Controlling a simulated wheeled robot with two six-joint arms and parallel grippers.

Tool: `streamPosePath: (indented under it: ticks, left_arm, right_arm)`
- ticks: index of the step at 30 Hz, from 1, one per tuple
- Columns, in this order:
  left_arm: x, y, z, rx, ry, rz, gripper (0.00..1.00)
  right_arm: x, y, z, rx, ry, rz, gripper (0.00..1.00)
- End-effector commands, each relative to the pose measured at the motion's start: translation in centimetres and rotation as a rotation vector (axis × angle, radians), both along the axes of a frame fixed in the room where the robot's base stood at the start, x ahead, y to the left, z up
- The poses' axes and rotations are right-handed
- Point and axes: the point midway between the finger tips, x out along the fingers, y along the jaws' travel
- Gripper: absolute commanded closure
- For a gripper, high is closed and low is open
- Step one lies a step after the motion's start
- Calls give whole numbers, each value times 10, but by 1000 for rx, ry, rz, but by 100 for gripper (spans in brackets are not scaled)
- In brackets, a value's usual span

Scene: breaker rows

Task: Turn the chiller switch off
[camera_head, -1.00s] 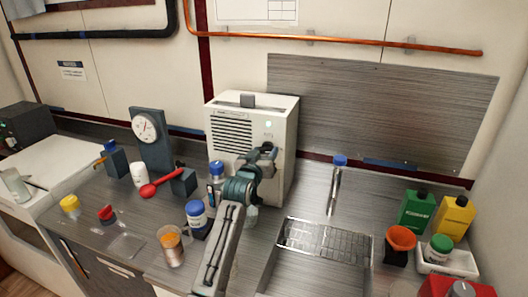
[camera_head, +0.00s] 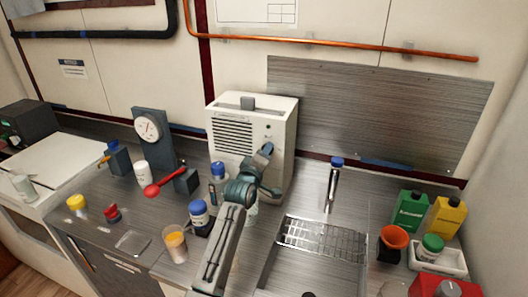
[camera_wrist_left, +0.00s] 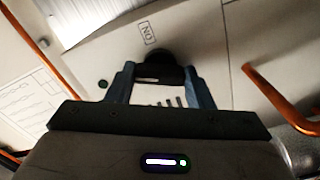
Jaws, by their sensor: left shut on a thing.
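The chiller is a white box with a vented front (camera_head: 233,133) at the back middle of the counter. My left gripper (camera_head: 266,152) is at the right part of its front, below a small lamp (camera_head: 268,127) that is now dark. In the left wrist view the two fingers of my left gripper (camera_wrist_left: 160,86) are shut on the black chiller switch (camera_wrist_left: 158,68). An "ON" label (camera_wrist_left: 147,32) is printed beside the switch, and the dark round lamp (camera_wrist_left: 102,84) shows to the left. The gripper hides the switch in the head view. My right gripper is not in view.
Left of my arm stand blue-capped bottles (camera_head: 198,215), an orange-filled cup (camera_head: 175,243), a red-knobbed lever (camera_head: 152,190) and a dial gauge (camera_head: 148,128).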

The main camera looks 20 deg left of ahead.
Motion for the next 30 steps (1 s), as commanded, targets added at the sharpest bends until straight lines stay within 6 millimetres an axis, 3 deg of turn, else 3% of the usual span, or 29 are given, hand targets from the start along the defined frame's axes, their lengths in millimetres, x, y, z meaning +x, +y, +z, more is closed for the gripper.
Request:
streamPosePath:
  ticks: [15, 30]
  left_arm:
    - [0, 0, 2, -371, 13, 0, 76]
    - [0, 0, 0, -460, 15, 0, 76]
  right_arm:
    - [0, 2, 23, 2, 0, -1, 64]
    - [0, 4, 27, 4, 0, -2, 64]
